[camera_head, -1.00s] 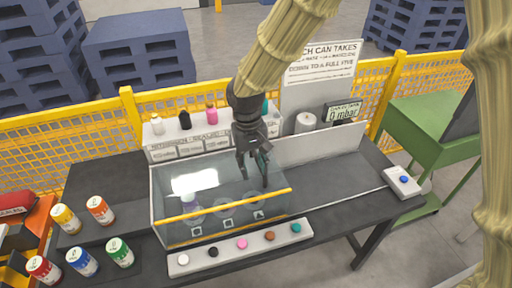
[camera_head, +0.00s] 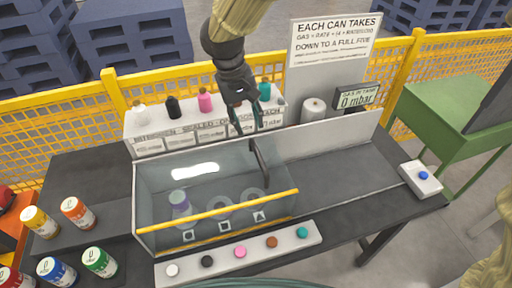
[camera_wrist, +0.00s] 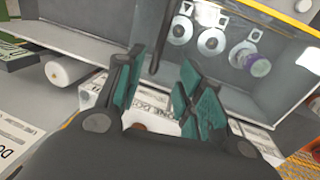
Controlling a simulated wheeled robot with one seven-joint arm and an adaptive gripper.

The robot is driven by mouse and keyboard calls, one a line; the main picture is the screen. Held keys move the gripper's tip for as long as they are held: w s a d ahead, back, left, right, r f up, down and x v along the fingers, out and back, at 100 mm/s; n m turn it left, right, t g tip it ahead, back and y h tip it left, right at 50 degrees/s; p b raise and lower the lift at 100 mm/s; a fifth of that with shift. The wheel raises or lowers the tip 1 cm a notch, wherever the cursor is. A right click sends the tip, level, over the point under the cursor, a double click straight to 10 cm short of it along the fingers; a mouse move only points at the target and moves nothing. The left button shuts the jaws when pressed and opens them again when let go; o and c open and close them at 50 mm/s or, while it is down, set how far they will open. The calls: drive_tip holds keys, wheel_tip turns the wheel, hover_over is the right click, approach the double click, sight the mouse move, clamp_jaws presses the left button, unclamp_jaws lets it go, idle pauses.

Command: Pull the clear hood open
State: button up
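The clear hood (camera_head: 165,175) is a see-through box on the dark bench, with a yellow bar (camera_head: 225,216) along its front edge. A dark upright handle (camera_head: 260,165) stands at its right end. A can with a purple top (camera_head: 179,203) shows through it beside round seats. My gripper (camera_head: 248,132) points down behind the handle, near the hood's back edge, and looks apart from it. In the wrist view my gripper (camera_wrist: 165,75) has its teal fingers spread with nothing between them; the handle (camera_wrist: 158,40) lies just beyond the fingertips.
A shelf with several coloured bottles (camera_head: 204,103) stands behind the hood. A white button strip (camera_head: 240,252) lies in front, and several cans (camera_head: 75,212) stand at left. A white roll (camera_head: 313,109) and a display (camera_head: 357,97) are at back right.

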sight(256, 150)
drive_tip(key=shift+w+d+f+p, duration=0.25)
drive_tip(key=shift+d+f+p, duration=0.1)
drive_tip(key=shift+f, duration=1.7)
drive_tip(key=shift+w+d+f+p, duration=0.25)
drive_tip(key=shift+d+f+p, duration=0.15)
drive_tip(key=shift+f, duration=1.6)
drive_tip(key=shift+w+d+f+p, duration=0.25)
drive_tip(key=shift+d+f+p, duration=0.1)
drive_tip(key=shift+f, duration=1.7)
clamp_jaws()
